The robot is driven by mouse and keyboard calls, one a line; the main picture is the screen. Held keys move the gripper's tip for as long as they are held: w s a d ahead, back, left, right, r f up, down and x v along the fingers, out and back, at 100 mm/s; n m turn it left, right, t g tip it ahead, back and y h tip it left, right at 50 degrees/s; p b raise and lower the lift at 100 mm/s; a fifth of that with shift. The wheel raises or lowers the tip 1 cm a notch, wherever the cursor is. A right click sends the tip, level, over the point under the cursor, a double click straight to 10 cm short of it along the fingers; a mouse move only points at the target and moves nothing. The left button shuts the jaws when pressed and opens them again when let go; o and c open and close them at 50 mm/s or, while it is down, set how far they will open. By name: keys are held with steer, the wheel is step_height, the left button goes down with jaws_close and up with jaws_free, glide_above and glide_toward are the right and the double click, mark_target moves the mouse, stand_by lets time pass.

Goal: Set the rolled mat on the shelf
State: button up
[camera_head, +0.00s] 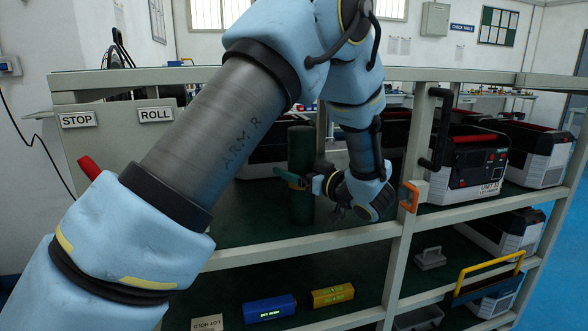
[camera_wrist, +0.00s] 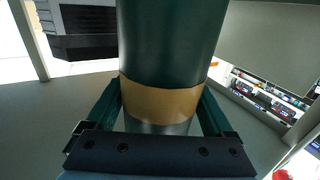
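The rolled mat (camera_head: 301,160) is a dark green upright cylinder at the middle of the rack's upper shelf (camera_head: 250,228). My gripper (camera_head: 297,181) reaches in from the right, with its teal fingers around the roll's lower half. In the wrist view the mat (camera_wrist: 170,40) fills the middle, with a tan band (camera_wrist: 160,100) around it. My gripper (camera_wrist: 160,112) has one finger against each side of the band. The roll's foot is at about the level of the green shelf surface; I cannot tell whether it touches.
Black-and-white units with red tops (camera_head: 476,165) stand on the shelf to the right. Shelf around the roll's front is clear.

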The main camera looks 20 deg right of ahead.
steer(key=shift+o, duration=0.8)
steer(key=shift+r, duration=0.1)
steer(key=b+v, duration=0.1)
steer(key=v, duration=1.1)
steer(key=shift+b, duration=0.35)
